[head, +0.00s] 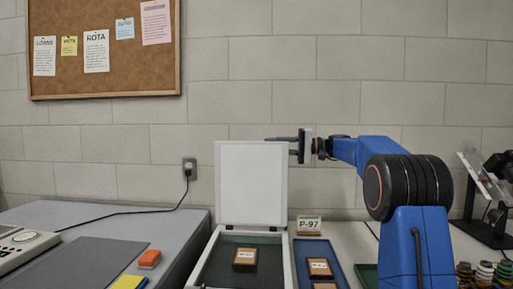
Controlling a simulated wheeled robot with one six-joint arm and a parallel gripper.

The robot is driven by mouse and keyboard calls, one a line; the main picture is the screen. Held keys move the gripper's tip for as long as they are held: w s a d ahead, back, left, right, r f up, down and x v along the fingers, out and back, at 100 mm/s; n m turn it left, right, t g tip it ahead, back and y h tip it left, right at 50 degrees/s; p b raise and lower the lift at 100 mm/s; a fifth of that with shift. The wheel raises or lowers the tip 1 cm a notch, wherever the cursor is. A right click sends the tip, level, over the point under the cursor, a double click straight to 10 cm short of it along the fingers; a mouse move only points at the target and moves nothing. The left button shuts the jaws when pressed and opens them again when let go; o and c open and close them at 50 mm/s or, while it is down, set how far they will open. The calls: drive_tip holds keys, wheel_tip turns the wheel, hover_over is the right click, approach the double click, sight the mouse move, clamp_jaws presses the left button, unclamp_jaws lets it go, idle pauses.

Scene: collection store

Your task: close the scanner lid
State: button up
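The scanner's white lid (252,184) stands upright, open, at the back of the scanner. The scanner's pale body (288,264) frames a dark bed. A small brown block with a label (245,258) lies on the bed. My gripper (283,146) is at the lid's top right corner. The lower finger's tip seems hidden behind the lid. I cannot tell whether either finger touches the lid. Nothing shows between the fingers.
A P-97 sign (309,224) stands right of the scanner, behind a blue tray (336,262) with labelled blocks. A grey table (180,232) at left holds a red block (149,258), a yellow pad (129,282) and a device (22,243). A black stand (485,229) is at right.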

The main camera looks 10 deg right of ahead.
sight(256, 146)
drive_tip(key=x, duration=0.6)
drive_tip(key=shift+a, duration=0.25)
drive_tip(key=shift+c, duration=0.2)
clamp_jaws()
